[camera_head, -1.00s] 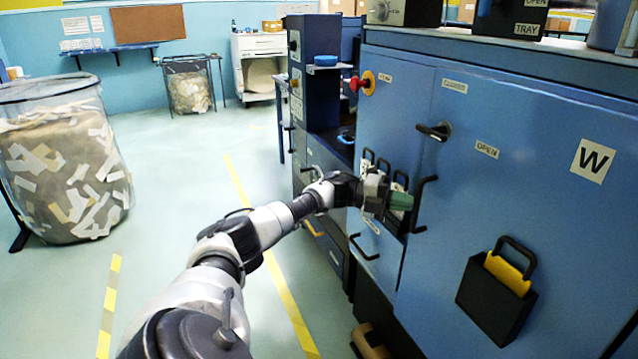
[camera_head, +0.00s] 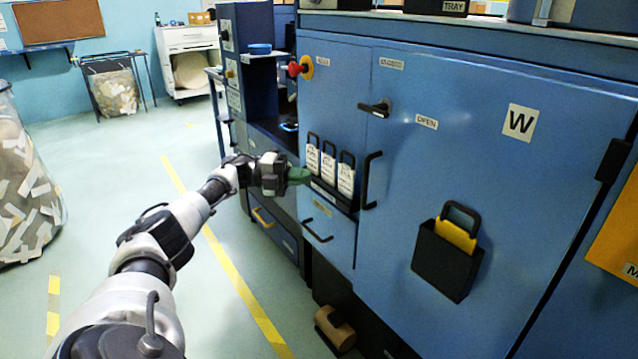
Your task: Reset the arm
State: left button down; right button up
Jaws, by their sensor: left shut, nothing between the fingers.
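My left arm reaches in from the bottom left. My right gripper is not in view.
The cabinet has a dark handle (camera_head: 376,108), a red knob (camera_head: 296,69) and a black holder with a yellow item (camera_head: 447,252). A brown roll (camera_head: 335,329) lies low by the cabinet. A bin of paper scraps (camera_head: 22,185) stands left. The floor between is clear.

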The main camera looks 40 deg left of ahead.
pick_arm(q)
jog(key=shift+s+a, duration=0.15)
jog(key=shift+a, duration=0.25)
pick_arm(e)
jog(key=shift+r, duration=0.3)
